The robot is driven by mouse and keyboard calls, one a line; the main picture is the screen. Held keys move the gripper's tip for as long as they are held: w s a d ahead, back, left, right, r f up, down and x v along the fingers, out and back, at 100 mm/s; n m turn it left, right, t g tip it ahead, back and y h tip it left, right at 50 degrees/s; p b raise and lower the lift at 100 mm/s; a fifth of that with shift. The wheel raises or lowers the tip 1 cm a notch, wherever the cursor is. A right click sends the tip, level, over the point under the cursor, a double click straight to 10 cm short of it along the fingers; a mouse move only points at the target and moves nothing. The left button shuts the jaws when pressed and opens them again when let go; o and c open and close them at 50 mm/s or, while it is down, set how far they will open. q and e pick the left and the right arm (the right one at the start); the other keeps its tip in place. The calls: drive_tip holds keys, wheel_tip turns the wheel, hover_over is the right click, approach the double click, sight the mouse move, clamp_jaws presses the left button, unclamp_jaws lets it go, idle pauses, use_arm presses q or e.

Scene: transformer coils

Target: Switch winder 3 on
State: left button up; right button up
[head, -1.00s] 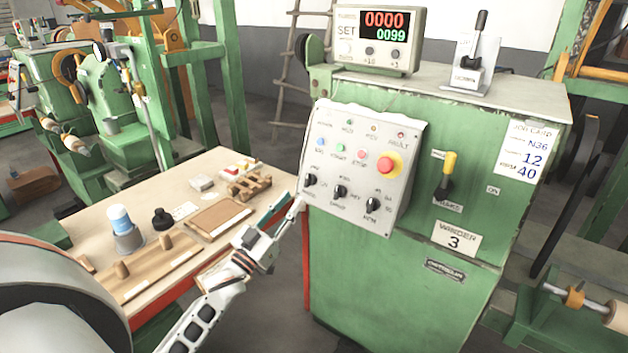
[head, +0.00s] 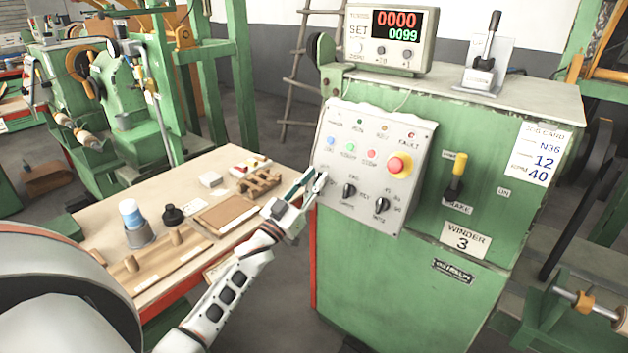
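Winder 3 is the green cabinet (head: 400,285) with the "WINDER 3" plate (head: 466,241). Its pale sloped control panel (head: 345,215) carries small lamps, blue, green and red buttons, a red emergency knob on yellow (head: 399,165) and black rotary knobs. The middle (head: 349,190) and right (head: 382,204) rotary knobs show. The left one is hidden behind my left gripper (head: 318,174). That gripper's fingers look apart, with the tips at the panel's lower left edge; contact cannot be told. My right gripper is not in view.
A counter box (head: 390,38) reading 0000 and 0099 and a lever stand (head: 484,72) are on the cabinet top. A yellow-handled brake lever (head: 456,178) is on its front. A workbench (head: 110,205) with a cup, blocks and boards stands left of the cabinet.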

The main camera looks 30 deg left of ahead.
use_arm(q)
clamp_jaws()
